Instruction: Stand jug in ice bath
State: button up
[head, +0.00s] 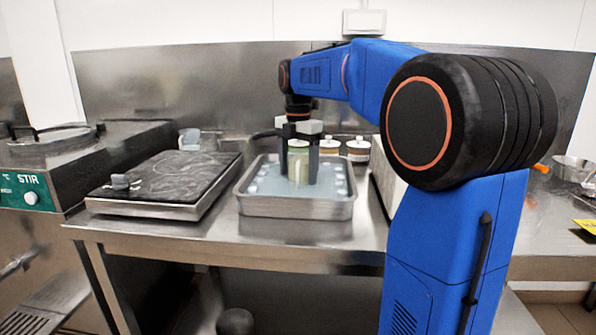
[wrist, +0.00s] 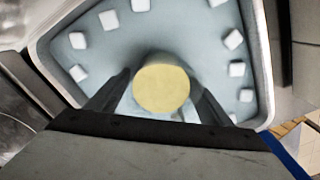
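My gripper (head: 299,172) points straight down with one dark finger on each side of the jug. In the wrist view the fingertips (wrist: 160,76) meet the jug's sides, and the gripper looks shut on it. The ice bath is a metal tray of bluish water with white ice cubes around the jug. The jug's base is hidden, so whether it touches the tray floor cannot be told.
A dark-topped flat unit (head: 170,178) stands left of the bath. Lidded jars (head: 358,149) stand behind it on the right. A pale box (head: 384,175) is close to its right side. A green-panelled STIR machine (head: 28,195) is at far left. The steel counter's front strip is clear.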

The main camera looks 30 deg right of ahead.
notch_tip(320, 180, up, 12)
dwell(0.7)
notch_tip(320, 180, down, 12)
jog(key=shift+r, duration=1.35)
